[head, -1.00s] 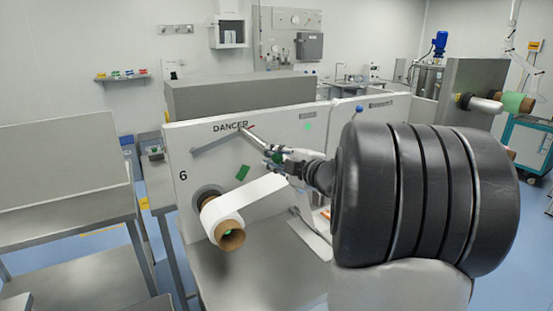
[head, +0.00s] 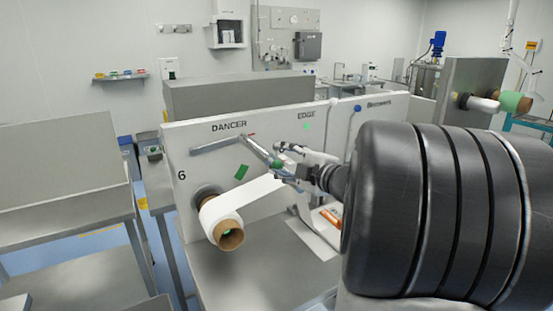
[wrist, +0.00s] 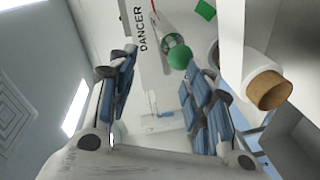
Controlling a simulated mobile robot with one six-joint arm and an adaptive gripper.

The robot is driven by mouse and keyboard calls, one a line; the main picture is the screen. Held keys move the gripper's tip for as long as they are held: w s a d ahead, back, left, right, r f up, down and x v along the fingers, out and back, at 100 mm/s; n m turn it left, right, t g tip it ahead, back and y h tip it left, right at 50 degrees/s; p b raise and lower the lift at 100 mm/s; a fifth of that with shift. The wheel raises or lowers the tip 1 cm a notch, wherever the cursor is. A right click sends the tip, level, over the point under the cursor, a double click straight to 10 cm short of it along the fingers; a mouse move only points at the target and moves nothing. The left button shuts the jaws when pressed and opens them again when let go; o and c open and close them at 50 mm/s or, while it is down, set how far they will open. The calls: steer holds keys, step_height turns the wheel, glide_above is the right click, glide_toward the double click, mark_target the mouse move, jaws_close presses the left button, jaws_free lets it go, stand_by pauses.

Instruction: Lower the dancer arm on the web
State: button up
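The dancer arm (head: 215,145) is a grey bar below the word DANCER on the white panel, sloping slightly up to the right. A metal roller (head: 260,150) sticks out from its right end, with a green knob (head: 277,164) at its tip. The knob also shows in the wrist view (wrist: 180,58). My gripper (head: 279,160) is open at the roller's tip. In the wrist view its fingers (wrist: 160,66) are spread, with the knob just beyond them, nearer the right finger. I see no grip. The white web (head: 260,188) runs from the roll towards my gripper.
The paper roll (head: 222,217) with a brown core juts out below left of my gripper. A green patch (head: 241,172) is on the panel. A steel table (head: 235,275) lies below. The EDGE label and a blue knob (head: 357,107) are to the right.

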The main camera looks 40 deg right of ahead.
steer(key=s+a, duration=0.1)
steer(key=s, duration=0.6)
steer(key=shift+s+r, duration=0.15)
steer(key=shift+r, duration=0.3)
